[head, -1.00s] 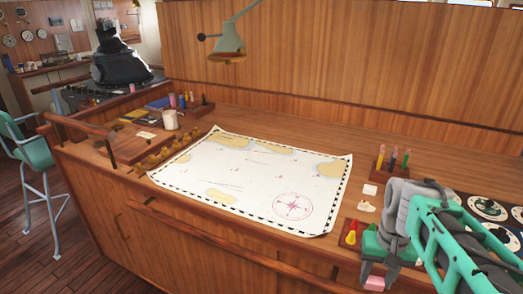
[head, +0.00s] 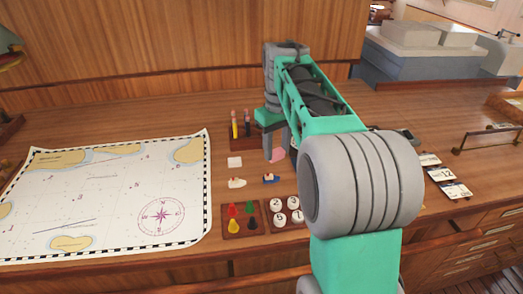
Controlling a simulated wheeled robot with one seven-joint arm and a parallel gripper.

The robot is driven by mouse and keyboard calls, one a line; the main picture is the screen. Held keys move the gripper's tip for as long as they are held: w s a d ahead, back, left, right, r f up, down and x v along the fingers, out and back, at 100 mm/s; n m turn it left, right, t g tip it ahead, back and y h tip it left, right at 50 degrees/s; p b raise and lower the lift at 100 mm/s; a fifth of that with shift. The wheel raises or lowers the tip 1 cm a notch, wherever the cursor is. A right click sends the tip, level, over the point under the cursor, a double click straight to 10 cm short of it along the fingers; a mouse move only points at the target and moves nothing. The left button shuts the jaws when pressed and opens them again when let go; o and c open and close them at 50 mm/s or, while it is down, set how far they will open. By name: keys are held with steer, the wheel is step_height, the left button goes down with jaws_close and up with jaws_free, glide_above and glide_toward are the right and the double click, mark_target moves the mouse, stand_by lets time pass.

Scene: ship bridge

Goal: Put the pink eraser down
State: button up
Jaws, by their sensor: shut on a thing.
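The pink eraser (head: 278,155) is at the lower end of my gripper (head: 276,147), which is shut on it. My gripper points down over the desk, to the right of a small white block (head: 235,162) and in front of the pen holder (head: 243,131). Part of the eraser is hidden by a grey finger. I cannot tell whether the eraser touches the desk top.
A tray of coloured pawns (head: 242,219) and a tray of numbered discs (head: 278,214) are nearer. A chart (head: 110,190) covers the left.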

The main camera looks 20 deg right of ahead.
steer(key=w+d+f+p, duration=0.2)
steer(key=w+f+p, duration=0.15)
steer(key=w, duration=0.55)
steer(key=p, duration=0.1)
glide_above(266, 162)
steer(key=f, duration=0.5)
steer(key=shift+s+f, duration=0.2)
steer(key=shift+f, duration=0.2)
steer(key=f, duration=0.1)
steer(key=f+p, duration=0.1)
steer(key=f, duration=0.1)
steer(key=shift+w+f, duration=0.2)
steer(key=shift+f, duration=0.05)
steer(key=o, duration=0.7)
steer(key=shift+f, duration=0.2)
steer(key=o, duration=0.5)
steer(key=shift+r, duration=0.1)
